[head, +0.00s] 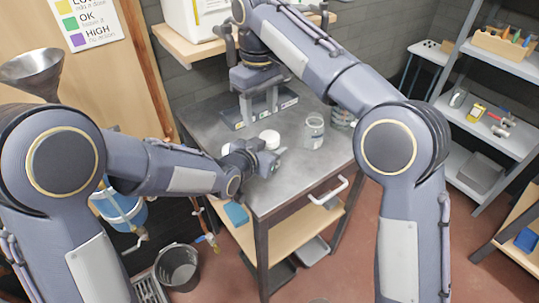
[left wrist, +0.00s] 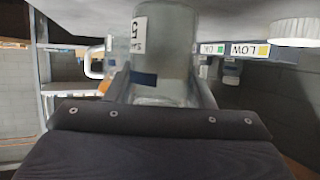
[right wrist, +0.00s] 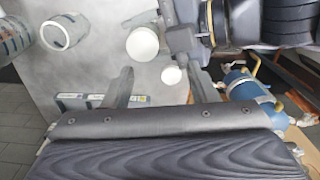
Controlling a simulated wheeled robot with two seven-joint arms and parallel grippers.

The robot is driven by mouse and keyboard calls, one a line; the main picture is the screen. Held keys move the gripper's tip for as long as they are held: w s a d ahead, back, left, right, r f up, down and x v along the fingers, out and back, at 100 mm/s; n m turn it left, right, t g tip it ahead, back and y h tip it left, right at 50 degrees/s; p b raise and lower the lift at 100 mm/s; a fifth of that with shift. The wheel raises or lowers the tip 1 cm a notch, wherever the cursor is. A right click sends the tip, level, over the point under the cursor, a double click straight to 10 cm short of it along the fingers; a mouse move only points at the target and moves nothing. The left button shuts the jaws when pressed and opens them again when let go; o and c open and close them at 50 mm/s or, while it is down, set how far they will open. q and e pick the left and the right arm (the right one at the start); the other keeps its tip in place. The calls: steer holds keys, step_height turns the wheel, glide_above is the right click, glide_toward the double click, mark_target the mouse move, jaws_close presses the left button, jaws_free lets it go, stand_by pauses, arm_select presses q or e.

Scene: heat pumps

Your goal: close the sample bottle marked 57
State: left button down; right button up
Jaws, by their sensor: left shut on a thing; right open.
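My left gripper (head: 264,150) is shut on an upright clear grey sample bottle (left wrist: 165,50) on the table. Its label starts with a 5; the rest is hidden. Its round, pale top shows in the head view (head: 270,138) and right wrist view (right wrist: 142,44); I cannot tell if that is a lid or an open mouth. A loose white ribbed cap (left wrist: 296,30) lies on the table to one side; it also shows in the head view (head: 228,150) and right wrist view (right wrist: 171,75). My right gripper (head: 259,103) is open and empty above the table's back.
A clear jar (head: 314,132) stands right of the held bottle, with more glassware (head: 343,118) beyond. A bare patch lies along the table's front right.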

mark_target(270, 136)
steer(key=n, duration=0.5)
steer(key=shift+w+d, duration=0.15)
steer(key=shift+d, duration=0.05)
steer(key=n, duration=0.2)
steer(key=w+d+n, duration=0.1)
steer(key=n, duration=0.4)
steer(key=shift+w+d+f, duration=0.1)
steer(key=shift+w+d, duration=0.05)
steer(key=shift+d, duration=0.2)
steer(key=shift+f, duration=0.1)
steer(key=shift+f, duration=3.9)
